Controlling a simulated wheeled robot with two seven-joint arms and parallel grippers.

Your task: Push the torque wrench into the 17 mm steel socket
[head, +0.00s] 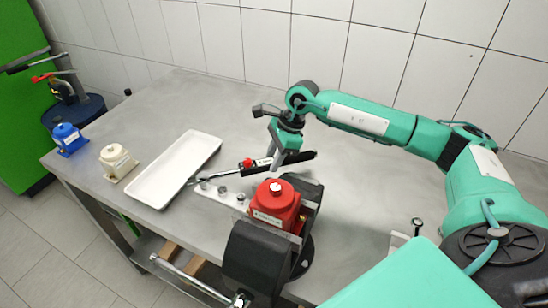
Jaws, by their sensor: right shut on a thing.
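The torque wrench (300,157) has a black grip and a thin metal shaft with a red part near its middle. My right gripper (277,158) is shut on it, with the wrench lying nearly level across the picture. The wrench's head end points left, at the left end of a small metal rack (228,201). Several steel sockets (222,191) stand in a row in this rack. I cannot read their sizes, so I cannot tell which one is 17 mm. I cannot tell whether the wrench head touches a socket. My left gripper is out of view.
A red pump (272,208) sits in a dark fixture right beside the rack. An empty white tray (176,168) lies left of it. A cream pump (117,162) and a blue pump (68,138) stand near the left edge. The back of the steel bench (200,98) is clear.

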